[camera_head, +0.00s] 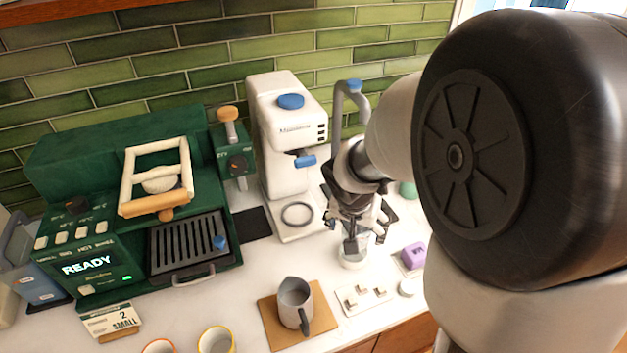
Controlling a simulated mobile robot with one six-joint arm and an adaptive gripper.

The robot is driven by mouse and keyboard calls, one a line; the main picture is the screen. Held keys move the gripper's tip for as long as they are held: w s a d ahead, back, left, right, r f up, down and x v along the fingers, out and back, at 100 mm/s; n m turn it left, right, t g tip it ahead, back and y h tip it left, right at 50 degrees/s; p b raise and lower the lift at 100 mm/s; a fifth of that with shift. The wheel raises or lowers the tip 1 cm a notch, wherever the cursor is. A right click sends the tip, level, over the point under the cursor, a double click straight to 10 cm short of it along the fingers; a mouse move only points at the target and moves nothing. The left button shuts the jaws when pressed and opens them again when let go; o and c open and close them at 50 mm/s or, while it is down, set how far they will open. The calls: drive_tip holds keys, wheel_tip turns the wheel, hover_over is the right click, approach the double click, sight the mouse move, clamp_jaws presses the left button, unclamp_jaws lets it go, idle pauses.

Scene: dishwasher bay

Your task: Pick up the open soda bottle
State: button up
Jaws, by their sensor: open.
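I cannot make out a soda bottle in the head view. My gripper (354,238) points down over the counter, right of the white grinder. It is open. A small pale cup or dish (354,260) shows just under the fingers; I cannot tell whether they touch it. A small green rounded thing (408,189) shows partly behind my arm; what it is cannot be told. My arm hides much of the right side of the counter.
A green coffee machine (90,262) reading READY stands left, with the white grinder (284,150) beside it. A steel pitcher (293,300) stands on a brown mat (267,308). Two cups (215,341) are at the front edge. A purple block (413,255) and white tray (362,309) lie right.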

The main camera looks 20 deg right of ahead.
drive_tip(key=shift+x, duration=1.15)
drive_tip(key=c, duration=1.8)
drive_tip(key=shift+r, duration=0.1)
